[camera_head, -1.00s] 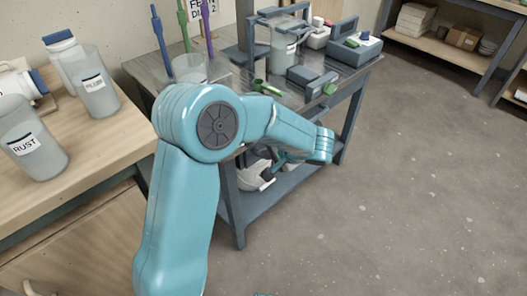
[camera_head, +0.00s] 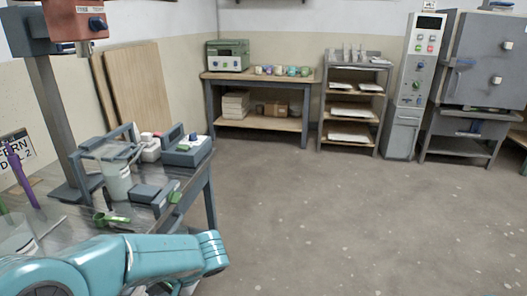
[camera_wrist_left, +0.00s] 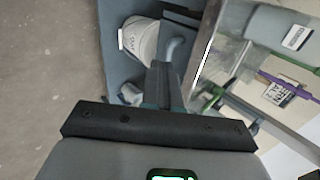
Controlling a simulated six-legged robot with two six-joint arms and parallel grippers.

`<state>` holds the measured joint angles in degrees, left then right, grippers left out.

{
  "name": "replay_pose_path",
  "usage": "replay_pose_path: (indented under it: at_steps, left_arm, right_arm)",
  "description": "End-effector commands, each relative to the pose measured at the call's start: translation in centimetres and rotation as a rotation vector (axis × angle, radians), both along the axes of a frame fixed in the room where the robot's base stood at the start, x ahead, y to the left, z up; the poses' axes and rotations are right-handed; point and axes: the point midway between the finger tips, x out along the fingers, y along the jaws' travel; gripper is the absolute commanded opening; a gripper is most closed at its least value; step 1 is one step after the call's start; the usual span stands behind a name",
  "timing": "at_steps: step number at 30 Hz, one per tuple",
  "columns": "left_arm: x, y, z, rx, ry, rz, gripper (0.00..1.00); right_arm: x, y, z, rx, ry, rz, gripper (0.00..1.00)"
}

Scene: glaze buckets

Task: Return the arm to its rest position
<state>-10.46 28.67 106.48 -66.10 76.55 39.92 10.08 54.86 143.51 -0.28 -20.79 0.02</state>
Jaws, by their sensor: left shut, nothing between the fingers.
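My left arm (camera_head: 120,265) is teal and comes in at the lower left of the head view, in front of the metal table. Its gripper is mostly hidden there behind my own wrist. In the left wrist view my left gripper (camera_wrist_left: 161,75) shows with its dark fingers together and nothing between them. My right gripper is not in view.
The metal table (camera_head: 75,235) carries a clear container (camera_head: 118,180), a grey device (camera_head: 186,151) and a green scoop (camera_head: 112,219). A workbench (camera_head: 262,78), a shelf rack (camera_head: 350,100) and a kiln (camera_head: 485,60) stand at the back. The floor (camera_head: 350,220) is clear.

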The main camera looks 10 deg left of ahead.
Motion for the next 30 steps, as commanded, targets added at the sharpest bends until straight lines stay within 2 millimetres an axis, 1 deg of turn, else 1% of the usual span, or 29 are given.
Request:
replay_pose_path:
  at_steps: [1,2,3,5,6,8,9,12,13,15,18,21,24,25,26,30]
  left_arm:
    - [-0.6,-0.7,-2.1,-0.051,0.045,-0.019,0.0]
    - [-1.1,-1.4,-3.7,-0.096,0.073,-0.032,0.0]
    - [-1.9,-2.4,-6.1,-0.169,0.119,-0.053,0.0]
    - [-3.6,-4.5,-10.1,-0.308,0.187,-0.079,0.0]
    - [-5.1,-6.1,-12.7,-0.411,0.229,-0.088,0.0]
    - [-7.5,-8.9,-16.3,-0.573,0.274,-0.091,0.0]
    - [-9.3,-10.8,-18.5,-0.685,0.292,-0.078,0.0]
    - [-12.7,-15.0,-22.3,-0.92,0.272,-0.016,0.0]
    - [-13.4,-15.9,-23.1,-0.97,0.255,0.006,0.0]
    - [-14.8,-17.4,-24.5,-1.057,0.203,0.064,0.0]
    - [-16.1,-18.4,-26.0,-1.123,0.12,0.144,0.0]
    - [-17.3,-18.4,-27.3,-1.136,0.037,0.22,0.0]
    - [-18.5,-17.6,-28.4,-1.109,-0.042,0.286,0.0]
    - [-18.2,-17.6,-26.5,-1.108,-0.053,0.28,0.0]
    - [-18.1,-17.6,-25.3,-1.109,-0.052,0.276,0.0]
    - [-18.0,-17.6,-21.5,-1.11,-0.051,0.275,0.0]
  right_arm:
    - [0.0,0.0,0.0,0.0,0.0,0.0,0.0]
    - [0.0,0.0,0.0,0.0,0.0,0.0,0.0]
    - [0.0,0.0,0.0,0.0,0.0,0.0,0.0]
    - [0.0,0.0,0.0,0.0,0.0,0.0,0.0]
    - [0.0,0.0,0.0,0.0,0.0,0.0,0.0]
    - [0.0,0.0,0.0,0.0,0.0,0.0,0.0]
    - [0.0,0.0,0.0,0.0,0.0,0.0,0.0]
    - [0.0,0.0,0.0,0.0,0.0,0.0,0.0]
    - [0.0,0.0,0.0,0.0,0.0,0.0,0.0]
    - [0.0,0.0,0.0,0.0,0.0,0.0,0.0]
    - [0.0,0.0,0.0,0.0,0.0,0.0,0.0]
    - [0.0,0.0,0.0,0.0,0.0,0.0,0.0]
    - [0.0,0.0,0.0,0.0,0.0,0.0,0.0]
    - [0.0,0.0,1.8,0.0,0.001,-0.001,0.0]
    - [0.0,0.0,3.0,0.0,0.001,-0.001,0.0]
    - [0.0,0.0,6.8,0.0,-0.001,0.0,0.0]
